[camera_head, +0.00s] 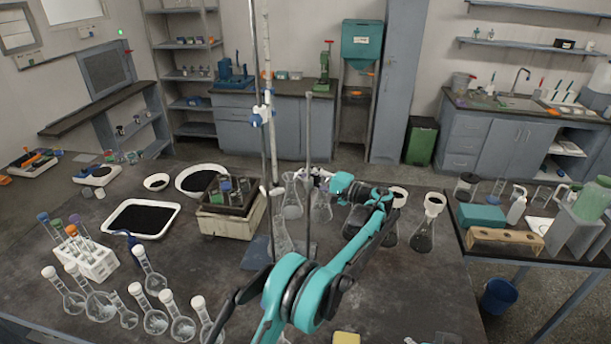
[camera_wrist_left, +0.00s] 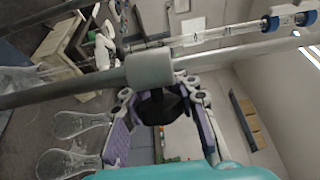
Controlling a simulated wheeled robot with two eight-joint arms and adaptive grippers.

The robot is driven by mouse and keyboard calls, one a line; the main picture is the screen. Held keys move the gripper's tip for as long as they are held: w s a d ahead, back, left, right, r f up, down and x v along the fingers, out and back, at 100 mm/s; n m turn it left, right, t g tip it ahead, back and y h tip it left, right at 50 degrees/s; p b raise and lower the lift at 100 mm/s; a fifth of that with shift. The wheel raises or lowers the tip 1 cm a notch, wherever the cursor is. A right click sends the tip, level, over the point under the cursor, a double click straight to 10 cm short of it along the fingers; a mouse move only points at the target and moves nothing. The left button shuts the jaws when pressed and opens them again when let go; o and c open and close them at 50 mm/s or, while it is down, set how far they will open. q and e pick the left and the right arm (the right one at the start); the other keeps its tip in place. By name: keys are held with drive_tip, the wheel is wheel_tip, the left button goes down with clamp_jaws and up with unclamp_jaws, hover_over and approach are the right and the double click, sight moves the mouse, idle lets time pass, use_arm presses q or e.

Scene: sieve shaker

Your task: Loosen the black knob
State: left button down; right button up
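The black knob (camera_wrist_left: 160,106) shows in the left wrist view, just below a grey clamp collar (camera_wrist_left: 150,69) on a metal rod. My left gripper (camera_wrist_left: 160,92) has one purple-padded finger on each side of the knob, with the tips close to its edges. I cannot tell whether both pads press on it. In the head view my left gripper (camera_head: 322,179) is at the thin upright rod (camera_head: 308,130), where it hides the knob. My right gripper is not in view.
A wooden box (camera_head: 231,221), a white tray of dark grains (camera_head: 142,219) and a tube rack (camera_head: 92,258) are to the left. A taller stand (camera_head: 268,60) rises beside the rod.

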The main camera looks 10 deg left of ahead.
use_arm(q)
drive_tip(key=shift+s+d+r+n+t+y+b, duration=0.15)
drive_tip(key=shift+r+n+y+b, duration=0.25)
drive_tip(key=shift+y+b, duration=0.7)
drive_tip(key=shift+d+r+n+t+y+b, duration=0.1)
drive_tip(key=shift+r+n+t+y+b, duration=0.25)
drive_tip(key=shift+y+b, duration=0.7)
drive_tip(key=shift+s+d+r+n+t+y+b, duration=0.1)
drive_tip(key=shift+r+n+y+b, duration=0.15)
drive_tip(key=shift+n+y+b, duration=0.6)
drive_tip(key=shift+m+y, duration=0.3)
drive_tip(key=shift+y, duration=0.1)
drive_tip(key=c, duration=1.2)
unclamp_jaws()
drive_tip(key=shift+o, duration=0.2)
